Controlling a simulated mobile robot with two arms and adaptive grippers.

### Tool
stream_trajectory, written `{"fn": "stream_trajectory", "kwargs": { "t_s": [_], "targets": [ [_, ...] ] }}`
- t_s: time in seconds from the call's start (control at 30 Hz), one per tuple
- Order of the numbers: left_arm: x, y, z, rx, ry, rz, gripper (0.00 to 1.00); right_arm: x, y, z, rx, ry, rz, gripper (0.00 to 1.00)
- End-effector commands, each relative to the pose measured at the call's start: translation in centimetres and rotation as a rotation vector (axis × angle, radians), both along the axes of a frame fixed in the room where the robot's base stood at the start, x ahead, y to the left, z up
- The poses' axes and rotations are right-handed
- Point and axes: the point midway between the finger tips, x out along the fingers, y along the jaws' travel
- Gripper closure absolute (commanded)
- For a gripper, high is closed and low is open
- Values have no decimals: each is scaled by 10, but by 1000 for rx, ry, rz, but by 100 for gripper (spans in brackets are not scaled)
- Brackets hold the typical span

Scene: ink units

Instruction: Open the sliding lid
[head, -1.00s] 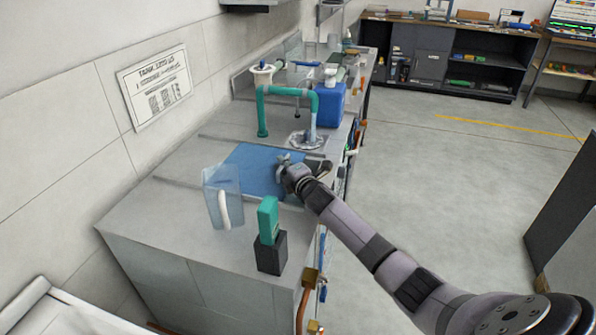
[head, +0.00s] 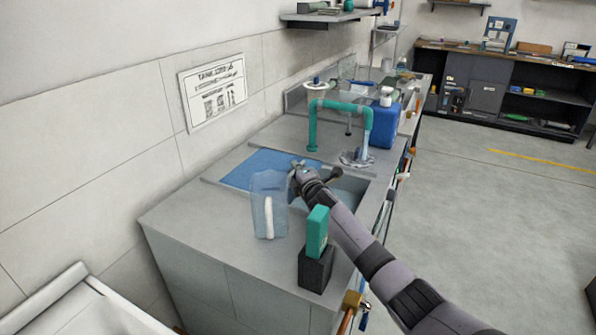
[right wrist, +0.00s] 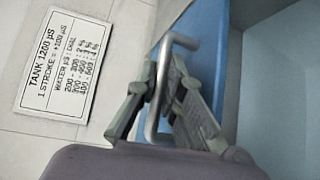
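The blue sliding lid (head: 255,167) lies in the grey counter, toward the wall side. To its right an open grey basin (head: 348,188) shows; its inside is partly hidden by my arm. My right gripper (head: 297,169) is at the lid's right edge. In the right wrist view a bent metal bar handle (right wrist: 153,110) passes between the fingers of my right gripper (right wrist: 163,75), which appear closed around it. The blue lid (right wrist: 207,45) lies behind the handle, with the open basin (right wrist: 275,90) on the right. My left gripper is not in view.
A clear pitcher (head: 268,208) with a white handle stands just in front of the lid. A green device on a black block (head: 315,268) stands near the counter's front corner. A green pipe tap (head: 340,105) and blue jug (head: 385,125) are behind. A sign (head: 212,93) hangs on the wall.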

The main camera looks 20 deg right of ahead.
Motion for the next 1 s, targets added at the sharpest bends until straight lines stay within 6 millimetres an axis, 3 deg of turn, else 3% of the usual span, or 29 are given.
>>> {"fn": "stream_trajectory", "kwargs": {
  "t_s": [0.13,0.57,1.0],
  "targets": [
    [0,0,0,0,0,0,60,0,0,0,-1,-1,0,82],
    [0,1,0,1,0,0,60,-6,-1,1,0,-2,0,82],
    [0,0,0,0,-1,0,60,-68,5,8,-2,-1,1,82]
  ]
}}
